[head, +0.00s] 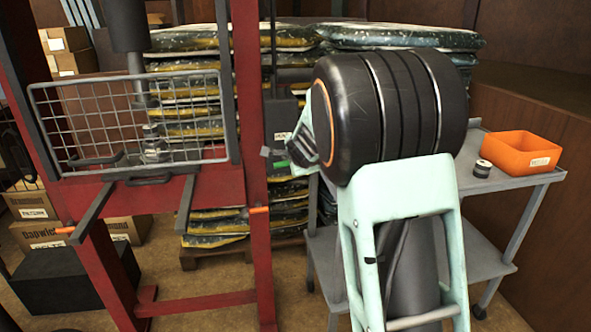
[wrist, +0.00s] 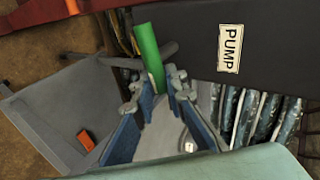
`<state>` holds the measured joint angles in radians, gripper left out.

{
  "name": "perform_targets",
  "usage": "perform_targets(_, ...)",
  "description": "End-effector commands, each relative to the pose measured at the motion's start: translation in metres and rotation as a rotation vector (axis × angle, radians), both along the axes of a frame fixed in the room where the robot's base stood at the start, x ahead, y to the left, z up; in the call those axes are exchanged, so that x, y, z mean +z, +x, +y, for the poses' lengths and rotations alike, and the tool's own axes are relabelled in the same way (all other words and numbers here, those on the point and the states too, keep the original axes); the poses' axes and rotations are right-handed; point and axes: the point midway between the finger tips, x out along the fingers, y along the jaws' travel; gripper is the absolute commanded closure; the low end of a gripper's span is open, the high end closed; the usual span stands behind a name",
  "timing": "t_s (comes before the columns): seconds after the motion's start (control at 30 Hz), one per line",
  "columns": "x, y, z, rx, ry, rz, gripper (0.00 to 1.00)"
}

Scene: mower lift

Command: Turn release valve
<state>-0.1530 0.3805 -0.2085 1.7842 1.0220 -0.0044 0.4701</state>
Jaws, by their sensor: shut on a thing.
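The release valve's green handle (wrist: 149,52) stands out beside a dark box labelled PUMP in the wrist view. My gripper (wrist: 156,88) is shut on the near end of the green handle, with its blue-padded fingers on either side. In the head view a small bit of the green handle (head: 283,136) shows by the red frame's right post. My gripper (head: 296,148) is just right of it, partly hidden behind my arm. The valve's base is hard to make out.
The dark pump box (wrist: 262,42) is close to my fingers. The red lift frame (head: 250,110) with a wire guard (head: 120,125) stands at left. A grey cart (head: 510,181) with an orange bin (head: 521,152) stands at right. Stacked bags (head: 190,90) are behind.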

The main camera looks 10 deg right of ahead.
Motion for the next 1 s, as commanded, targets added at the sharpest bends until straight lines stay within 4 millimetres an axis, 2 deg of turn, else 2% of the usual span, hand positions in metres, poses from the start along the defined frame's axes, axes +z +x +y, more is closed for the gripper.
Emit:
perform_targets(0.03,-0.005,0.0,-0.0007,-0.001,0.026,0.0,1.0)
perform_targets(0.3,-0.0045,0.0001,0.0003,0.002,0.111,0.0,1.0)
perform_targets(0.8,-0.0038,0.0001,0.0007,0.002,0.129,0.001,1.0)
perform_targets(0.83,-0.0038,0.0001,0.0007,0.002,0.129,0.001,0.87)
perform_targets(1.0,-0.0038,0.0001,0.0005,0.001,0.128,0.0,0.71)
